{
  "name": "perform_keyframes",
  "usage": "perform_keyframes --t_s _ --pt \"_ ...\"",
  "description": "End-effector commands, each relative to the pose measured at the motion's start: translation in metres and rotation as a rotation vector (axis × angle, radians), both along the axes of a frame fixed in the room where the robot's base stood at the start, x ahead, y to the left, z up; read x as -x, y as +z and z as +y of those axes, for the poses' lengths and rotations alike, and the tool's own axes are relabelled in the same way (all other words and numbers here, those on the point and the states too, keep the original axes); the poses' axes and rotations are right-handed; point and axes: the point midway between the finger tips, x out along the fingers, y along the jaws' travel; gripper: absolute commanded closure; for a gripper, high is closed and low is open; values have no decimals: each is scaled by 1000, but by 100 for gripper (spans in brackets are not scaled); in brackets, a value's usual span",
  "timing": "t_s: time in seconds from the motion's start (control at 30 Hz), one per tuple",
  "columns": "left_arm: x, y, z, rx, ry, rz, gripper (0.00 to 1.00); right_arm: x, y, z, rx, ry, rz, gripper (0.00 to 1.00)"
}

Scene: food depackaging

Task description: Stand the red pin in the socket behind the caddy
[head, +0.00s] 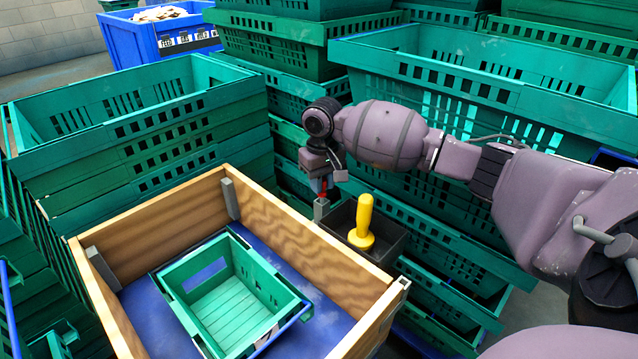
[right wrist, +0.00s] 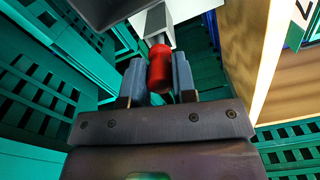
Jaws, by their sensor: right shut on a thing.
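My right gripper (head: 322,184) points down behind the dark grey caddy (head: 394,243), at the wooden box's far corner. It is shut on the red pin (head: 323,190). In the right wrist view the pin (right wrist: 160,70) sits between the two blue-grey fingers (right wrist: 158,82). The pin looks upright in the head view. The grey square socket (head: 321,208) is directly below it. In the right wrist view the pin's far end meets the socket (right wrist: 156,20); I cannot tell whether it is inside. My left gripper is not in view.
A yellow handled thing (head: 363,222) stands up from the caddy, close to my right gripper. The wooden box (head: 272,222) holds a small green crate (head: 192,318) on a blue floor. Stacked green crates (head: 150,140) crowd the left, back and right.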

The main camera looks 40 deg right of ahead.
Motion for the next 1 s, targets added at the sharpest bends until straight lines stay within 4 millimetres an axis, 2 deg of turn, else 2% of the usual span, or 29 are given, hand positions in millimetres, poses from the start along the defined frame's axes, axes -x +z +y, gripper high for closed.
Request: perform_keyframes --t_s 0.37,0.4,0.53,0.87,1.0 --pt "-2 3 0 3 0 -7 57 0 0 0 1 0 -4 99" --pt "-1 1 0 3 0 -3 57 0 0 0 2 0 -4 70" --pt "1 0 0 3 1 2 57 0 -1 0 2 0 -3 50" --pt "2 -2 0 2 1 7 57 0 1 0 2 0 -3 49" --pt "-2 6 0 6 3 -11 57 -1 18 0 1 0 -10 49"
